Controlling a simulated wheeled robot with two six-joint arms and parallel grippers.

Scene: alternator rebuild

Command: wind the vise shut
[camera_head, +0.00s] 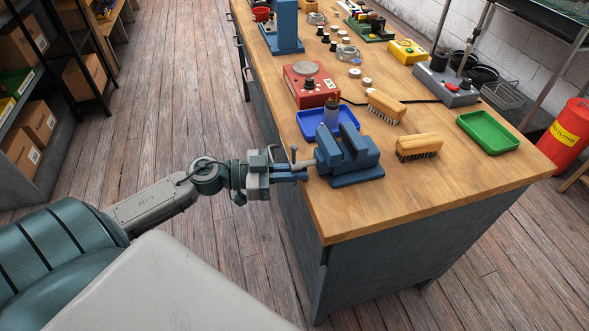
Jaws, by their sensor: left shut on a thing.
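The blue vise (350,160) stands on the wooden workbench (440,185) near its front left edge. A gap shows between its two upright jaws. Its grey handle (295,157) sticks out on the left side, over the bench edge. My left gripper (298,172) reaches in from the left and is shut on the vise handle. The fingers hide part of the handle. A dark cylindrical part (331,112) stands just behind the vise, at the blue tray. My right gripper does not show.
A blue tray (312,128) lies behind the vise. Two wooden brushes (418,146) lie to its right, with a green tray (489,131) beyond. A red device (311,84) and a grey box (446,86) stand farther back. The bench's front right corner is clear.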

